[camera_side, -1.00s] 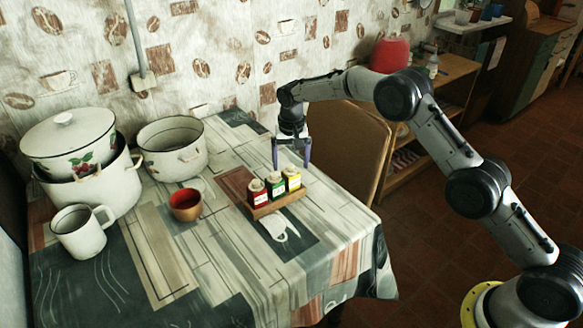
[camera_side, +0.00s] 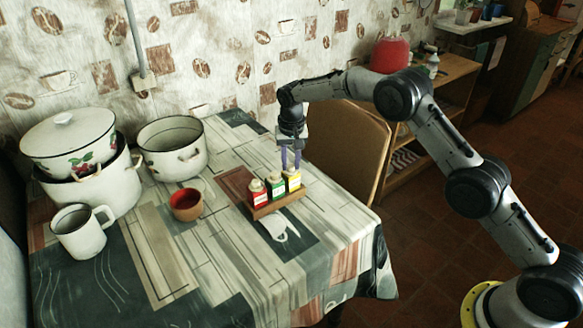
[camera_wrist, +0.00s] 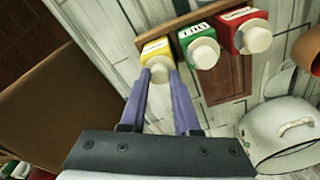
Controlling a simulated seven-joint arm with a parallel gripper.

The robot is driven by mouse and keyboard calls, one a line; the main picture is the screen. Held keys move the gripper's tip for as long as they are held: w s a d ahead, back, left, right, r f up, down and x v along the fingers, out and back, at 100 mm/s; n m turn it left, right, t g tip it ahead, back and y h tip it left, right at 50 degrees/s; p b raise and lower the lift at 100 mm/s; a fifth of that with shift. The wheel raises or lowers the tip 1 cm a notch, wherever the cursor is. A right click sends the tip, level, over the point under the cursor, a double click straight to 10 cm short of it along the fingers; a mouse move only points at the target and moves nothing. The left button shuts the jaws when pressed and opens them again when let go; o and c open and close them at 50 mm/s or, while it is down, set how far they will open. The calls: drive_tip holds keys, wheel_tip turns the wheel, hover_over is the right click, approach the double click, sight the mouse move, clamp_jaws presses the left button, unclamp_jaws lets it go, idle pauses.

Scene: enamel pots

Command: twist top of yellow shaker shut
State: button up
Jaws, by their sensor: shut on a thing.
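The yellow shaker (camera_side: 294,184) stands upright at the right end of a small wooden rack (camera_side: 279,205), beside a green shaker (camera_side: 276,189) and a red shaker (camera_side: 257,194). In the wrist view the yellow shaker (camera_wrist: 156,48) has a pale round top (camera_wrist: 159,69). My gripper (camera_side: 292,166) points down over the yellow shaker. In the wrist view its purple fingers (camera_wrist: 160,72) sit on either side of the pale top and are shut on it. The fingers partly hide the top in the side view.
A red-lined cup (camera_side: 186,205) stands left of the rack. Enamel pots (camera_side: 172,148) and a white mug (camera_side: 80,232) are farther left. A chair (camera_side: 347,152) is behind the table's right edge. The table front is mostly clear.

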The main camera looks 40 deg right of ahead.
drive_tip(key=m, duration=0.4)
drive_tip(key=shift+m+g+h, duration=0.3)
drive_tip(key=shift+m, duration=1.2)
